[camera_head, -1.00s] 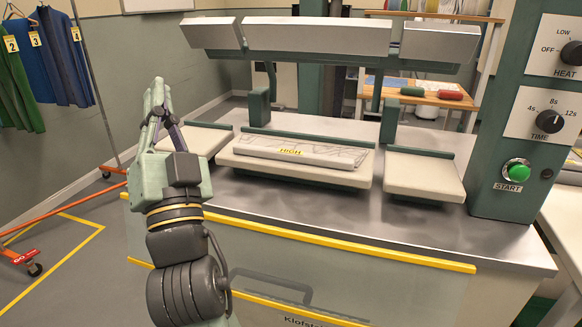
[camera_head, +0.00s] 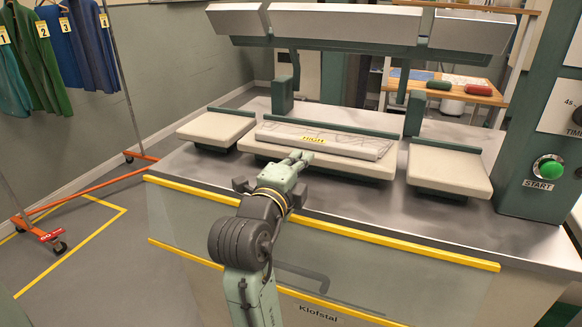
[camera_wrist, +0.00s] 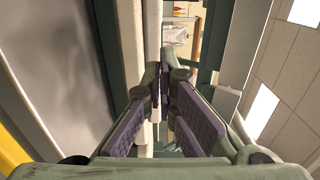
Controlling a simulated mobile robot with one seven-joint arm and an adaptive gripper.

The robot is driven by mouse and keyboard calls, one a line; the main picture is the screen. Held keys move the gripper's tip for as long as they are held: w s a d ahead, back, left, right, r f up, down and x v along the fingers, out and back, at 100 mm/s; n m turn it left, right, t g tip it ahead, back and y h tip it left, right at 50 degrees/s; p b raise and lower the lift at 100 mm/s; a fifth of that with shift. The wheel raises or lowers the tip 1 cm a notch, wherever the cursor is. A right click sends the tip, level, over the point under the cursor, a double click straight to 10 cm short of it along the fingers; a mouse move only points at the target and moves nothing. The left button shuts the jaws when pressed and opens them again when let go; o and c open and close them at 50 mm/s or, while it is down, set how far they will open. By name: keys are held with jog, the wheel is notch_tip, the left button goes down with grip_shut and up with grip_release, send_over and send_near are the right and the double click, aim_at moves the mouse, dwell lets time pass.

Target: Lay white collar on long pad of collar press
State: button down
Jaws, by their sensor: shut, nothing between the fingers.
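The collar press has a long pad (camera_head: 262,150) in the middle, cream with a dark green edge. A flat grey-white slab with dark streaks (camera_head: 350,144) and a yellow HIGH label lies along it. My gripper (camera_head: 304,156) is shut and empty, at the front edge of the long pad, left of its middle. Whether it touches the pad I cannot tell. In the wrist view the purple-lined fingers (camera_wrist: 160,95) meet at their tips.
Short pads stand at left (camera_head: 217,126) and right (camera_head: 447,168). The upper heads (camera_head: 345,22) are raised above the pads. The control column with a green START button (camera_head: 547,168) is at right. A garment rail (camera_head: 130,180) stands at left. The metal worktop (camera_head: 400,215) in front is bare.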

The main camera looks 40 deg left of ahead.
aim_at(314, 144)
jog(key=p+x, duration=0.1)
jog(key=x, duration=0.4)
jog(key=shift+w+a, duration=0.1)
jog(key=shift+w, duration=0.2)
jog(key=shift+w, duration=0.1)
jog(key=shift+w+a+f, duration=0.1)
jog(key=shift+w+a, duration=0.05)
jog(key=shift+w, duration=0.15)
jog(key=shift+w+a+b, duration=0.1)
jog(key=shift+w+b, duration=0.25)
jog(key=shift+w, duration=0.1)
jog(key=shift+s, duration=0.1)
